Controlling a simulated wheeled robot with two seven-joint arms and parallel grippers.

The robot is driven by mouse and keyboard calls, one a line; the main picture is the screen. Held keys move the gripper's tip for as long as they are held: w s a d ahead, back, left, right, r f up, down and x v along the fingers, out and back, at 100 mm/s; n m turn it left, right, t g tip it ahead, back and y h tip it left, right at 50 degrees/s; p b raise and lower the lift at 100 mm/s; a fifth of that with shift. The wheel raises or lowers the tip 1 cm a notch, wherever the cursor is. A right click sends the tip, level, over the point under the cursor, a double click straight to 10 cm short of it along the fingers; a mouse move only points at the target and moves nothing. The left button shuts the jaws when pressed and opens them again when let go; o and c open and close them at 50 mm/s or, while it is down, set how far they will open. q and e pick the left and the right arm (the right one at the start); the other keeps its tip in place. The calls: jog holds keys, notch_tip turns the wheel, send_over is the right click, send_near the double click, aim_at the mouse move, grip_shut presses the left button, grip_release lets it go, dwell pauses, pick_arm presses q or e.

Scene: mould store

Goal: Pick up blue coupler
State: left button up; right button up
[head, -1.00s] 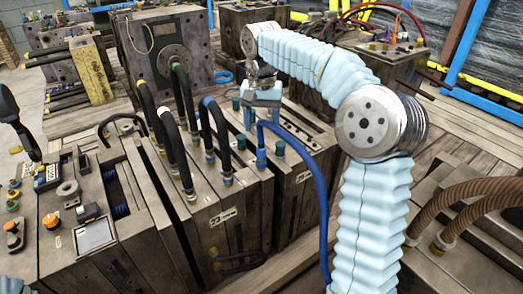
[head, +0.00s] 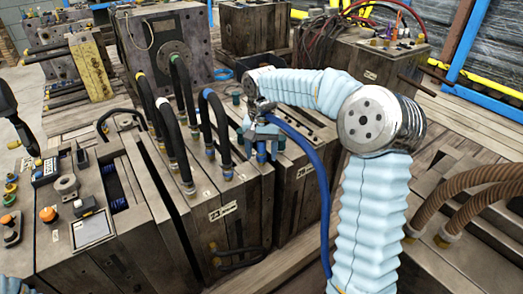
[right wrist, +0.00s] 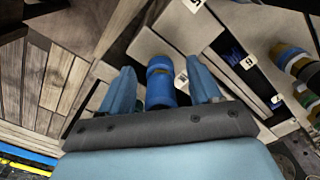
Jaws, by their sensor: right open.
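The blue coupler (head: 261,156) stands on top of the mould block at the centre, mostly hidden behind my right gripper in the head view. My right gripper (head: 261,149) is open and points down at the coupler. In the right wrist view the coupler (right wrist: 160,82) shows upright between the two light-blue fingers (right wrist: 161,88), with a gap visible on each side. The lower part of the coupler is hidden by the gripper body.
Black hoses (head: 217,125) arch up just left of my right gripper. Mould blocks (head: 165,50) stand behind. A control panel (head: 94,229) with buttons lies at left. Brown ribbed hoses (head: 470,190) lie at right. Wooden planks (head: 450,110) are clear.

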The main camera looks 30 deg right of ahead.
grip_shut()
notch_tip(320, 180, up, 10)
jog(key=shift+r+p, duration=0.1)
jog(key=shift+p, duration=0.6)
